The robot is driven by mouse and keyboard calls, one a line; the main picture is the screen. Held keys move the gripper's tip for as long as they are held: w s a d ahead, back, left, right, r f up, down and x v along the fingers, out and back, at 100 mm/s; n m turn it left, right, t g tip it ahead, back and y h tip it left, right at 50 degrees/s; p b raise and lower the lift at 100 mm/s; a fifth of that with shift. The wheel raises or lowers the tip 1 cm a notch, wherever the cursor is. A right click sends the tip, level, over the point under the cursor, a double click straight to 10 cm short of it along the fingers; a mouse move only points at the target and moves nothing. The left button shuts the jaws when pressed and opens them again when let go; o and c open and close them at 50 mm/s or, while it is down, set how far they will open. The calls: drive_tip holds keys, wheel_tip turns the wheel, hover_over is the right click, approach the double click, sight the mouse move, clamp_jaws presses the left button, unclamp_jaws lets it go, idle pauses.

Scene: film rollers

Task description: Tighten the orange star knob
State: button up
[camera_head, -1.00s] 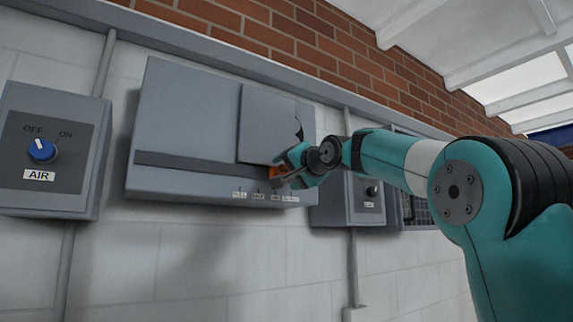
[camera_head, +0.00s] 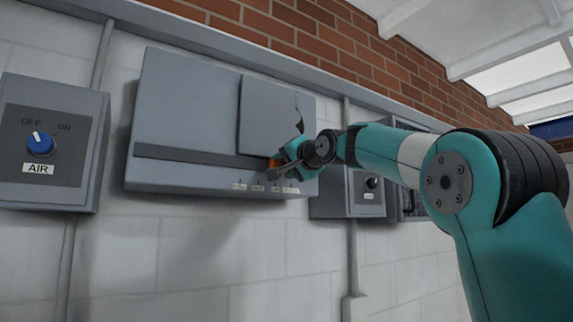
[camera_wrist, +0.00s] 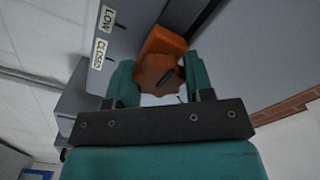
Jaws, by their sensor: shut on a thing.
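The orange star knob (camera_wrist: 158,72) is between the two teal fingers of my gripper (camera_wrist: 160,84) in the wrist view. The fingers are shut on it, and an orange part (camera_wrist: 165,41) shows behind it. In the head view my gripper (camera_head: 284,160) is at the lower right of a grey wall panel (camera_head: 190,100). Only a sliver of the orange knob (camera_head: 274,163) shows there; the gripper hides the rest.
Labels reading LOW (camera_wrist: 109,18) and CLOSED (camera_wrist: 99,54) are beside the knob. A raised grey plate (camera_head: 268,120) is just above my gripper. An AIR switch box (camera_head: 75,150) is at left; another box (camera_head: 368,200) is at right.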

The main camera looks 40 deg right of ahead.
drive_tip(key=m+p, duration=0.1)
drive_tip(key=m, duration=0.3)
drive_tip(key=m+p, duration=0.1)
drive_tip(key=m, duration=0.3)
drive_tip(key=shift+m, duration=0.4)
drive_tip(key=m+p, duration=0.1)
drive_tip(key=m, duration=0.3)
drive_tip(key=shift+m, duration=0.3)
drive_tip(key=shift+f+m+p, duration=0.1)
drive_tip(key=shift+m+p, duration=0.3)
drive_tip(key=shift+m, duration=1.5)
drive_tip(key=o, duration=0.9)
